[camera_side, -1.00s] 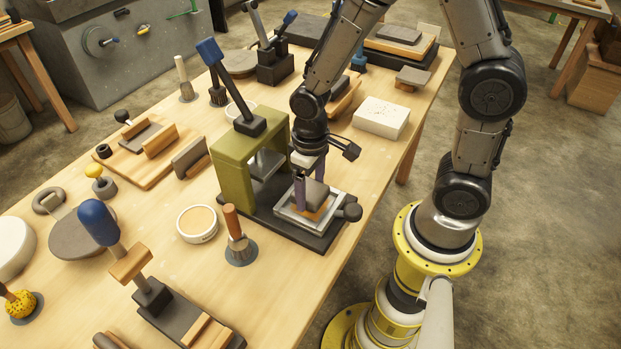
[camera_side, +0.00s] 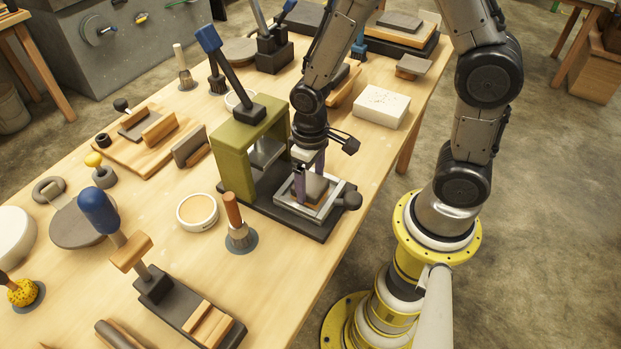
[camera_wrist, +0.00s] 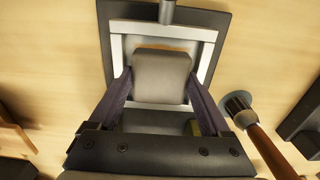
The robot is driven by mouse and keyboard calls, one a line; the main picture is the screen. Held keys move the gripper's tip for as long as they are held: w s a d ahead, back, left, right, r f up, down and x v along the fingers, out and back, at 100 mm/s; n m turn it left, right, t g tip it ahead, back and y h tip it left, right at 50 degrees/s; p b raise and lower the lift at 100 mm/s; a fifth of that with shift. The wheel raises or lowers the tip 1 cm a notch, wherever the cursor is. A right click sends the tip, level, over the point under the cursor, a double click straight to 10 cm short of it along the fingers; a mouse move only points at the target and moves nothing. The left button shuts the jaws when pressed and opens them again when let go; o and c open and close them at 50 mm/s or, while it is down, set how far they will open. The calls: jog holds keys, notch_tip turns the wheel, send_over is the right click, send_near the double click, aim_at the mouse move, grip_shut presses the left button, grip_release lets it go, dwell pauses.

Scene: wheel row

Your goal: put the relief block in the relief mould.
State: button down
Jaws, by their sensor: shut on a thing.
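The relief block (camera_wrist: 162,68) is a grey block with rounded corners; a tan side shows in the side view. My gripper (camera_wrist: 160,78) is shut on it, one purple-grey finger on each side. The side view also shows my gripper (camera_side: 311,183) pointing down over the press. The relief mould (camera_wrist: 206,36) is a pale metal frame on the dark base of the green press, and it also shows in the side view (camera_side: 333,200). The block is within the frame's outline, low down. My fingers hide part of its sides, and I cannot tell whether it touches the mould floor.
The green press frame (camera_side: 234,158) with a blue-tipped lever stands just left of my gripper. A round dark knob (camera_side: 352,200) sits at the mould's right. A brush with an orange-brown handle (camera_side: 236,222) and a round dish (camera_side: 197,212) stand at the near left. A white block (camera_side: 381,107) lies behind.

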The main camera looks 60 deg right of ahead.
jog(key=shift+f, duration=0.3)
grip_release()
jog(key=shift+r, duration=0.1)
notch_tip(320, 180, up, 14)
notch_tip(320, 180, up, 7)
jog(key=t, duration=0.3)
send_over(310, 186)
jog(key=s+d, duration=0.2)
jog(key=s, duration=0.2)
jog(key=s+d+r+t, duration=0.1)
jog(key=s+t, duration=0.1)
jog(key=s, duration=0.4)
jog(key=shift+s+t, duration=0.3)
jog(key=shift+s, duration=0.05)
